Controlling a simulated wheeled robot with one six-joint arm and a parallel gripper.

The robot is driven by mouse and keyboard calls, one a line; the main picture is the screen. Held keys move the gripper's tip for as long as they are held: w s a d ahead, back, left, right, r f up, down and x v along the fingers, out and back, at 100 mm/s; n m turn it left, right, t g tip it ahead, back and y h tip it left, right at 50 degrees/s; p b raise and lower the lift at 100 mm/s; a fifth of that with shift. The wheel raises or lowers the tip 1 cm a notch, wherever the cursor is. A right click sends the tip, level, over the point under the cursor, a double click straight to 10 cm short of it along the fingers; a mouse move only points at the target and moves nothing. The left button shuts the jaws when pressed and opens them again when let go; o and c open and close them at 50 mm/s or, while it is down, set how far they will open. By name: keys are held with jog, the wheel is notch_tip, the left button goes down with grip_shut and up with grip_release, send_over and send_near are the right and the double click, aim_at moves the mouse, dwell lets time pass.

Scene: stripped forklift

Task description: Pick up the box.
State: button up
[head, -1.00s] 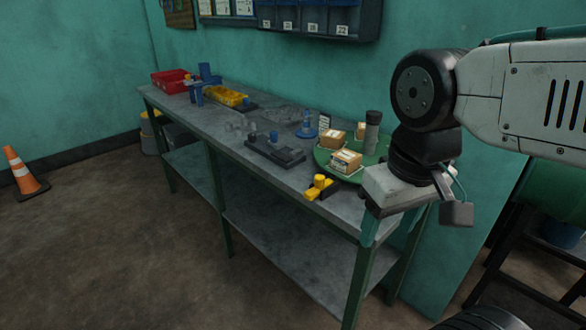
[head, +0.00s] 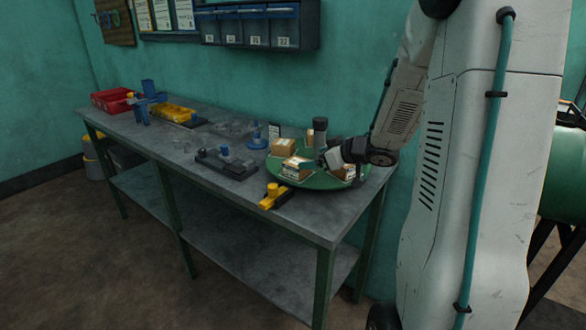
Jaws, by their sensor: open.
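Several small brown cardboard boxes sit on a round green tray at the right end of the workbench. One box (head: 284,146) is at the back left of the tray. Another box (head: 293,168), with a pale label, is at the front left. A third box (head: 344,172) is at the right, partly hidden by my arm. My gripper (head: 311,164) is low over the tray, pointing left, with its teal fingertips at the right side of the front-left box. It is open. I cannot tell whether the fingers touch the box or straddle it.
A dark fixture (head: 226,162), yellow bin (head: 174,113) and red bin (head: 112,101) stand farther left on the bench (head: 215,188). The wall is behind.

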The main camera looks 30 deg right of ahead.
jog(key=shift+s+f+y, duration=0.15)
jog(key=shift+f+y, duration=0.2)
jog(key=shift+y, duration=0.05)
jog(key=shift+a+f, duration=0.15)
jog(key=x, duration=0.6)
jog(key=shift+a+f, duration=0.4)
jog(key=shift+f, duration=0.05)
jog(key=shift+w+a+f, duration=0.1)
jog(key=shift+w+f, duration=0.05)
jog(key=shift+w, duration=0.3)
jog(key=c, duration=1.2)
